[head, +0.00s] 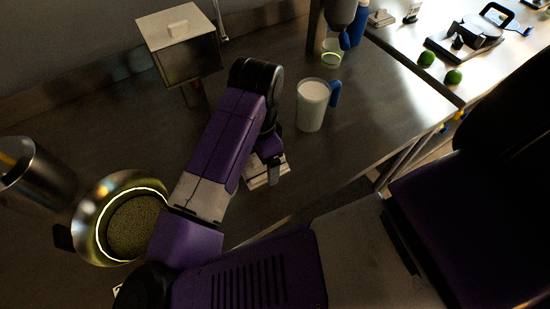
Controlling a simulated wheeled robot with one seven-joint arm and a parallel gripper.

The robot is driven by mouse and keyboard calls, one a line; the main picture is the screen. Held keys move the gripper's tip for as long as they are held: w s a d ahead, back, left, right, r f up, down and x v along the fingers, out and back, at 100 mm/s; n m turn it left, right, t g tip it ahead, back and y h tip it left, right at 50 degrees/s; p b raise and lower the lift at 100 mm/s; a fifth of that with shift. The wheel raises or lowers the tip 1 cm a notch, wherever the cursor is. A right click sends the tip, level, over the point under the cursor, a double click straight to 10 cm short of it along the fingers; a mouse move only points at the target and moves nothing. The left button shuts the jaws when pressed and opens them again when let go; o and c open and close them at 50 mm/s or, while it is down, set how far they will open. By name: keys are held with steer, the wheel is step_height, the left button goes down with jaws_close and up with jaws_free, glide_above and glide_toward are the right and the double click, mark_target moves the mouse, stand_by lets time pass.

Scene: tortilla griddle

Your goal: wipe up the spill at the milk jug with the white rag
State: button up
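The milk jug (311,106) stands upright on the dark counter, right of my arm, white inside clear walls with a blue handle on its right. A pale cloth with darker stripes, which looks like the white rag (257,181), lies at my gripper (269,171), to the lower left of the jug. My gripper points down at the rag and is apart from the jug. My arm hides part of the rag, and I cannot tell whether the fingers are closed on it. I cannot make out the spill on the dark surface.
A steel pan (88,235) with greenish grain-like contents is at lower left, beside a metal canister (33,175). A boxy metal holder (180,45) stands behind my arm. A glass (331,52) stands behind the jug. Two limes (454,76) lie on the pale counter at right.

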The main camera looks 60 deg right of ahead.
steer(key=shift+r+p, duration=0.35)
stand_by(0.4)
steer(key=c, duration=1)
steer(key=shift+s+d+p, duration=0.25)
steer(key=shift+s+d, duration=0.4)
steer(key=shift+d, duration=0.2)
steer(key=shift+s+d+p, duration=0.25)
steer(key=shift+s+d, duration=0.35)
steer(key=shift+d, duration=0.25)
steer(key=shift+s, duration=0.1)
steer(key=o, duration=1)
steer(key=shift+o, duration=0.2)
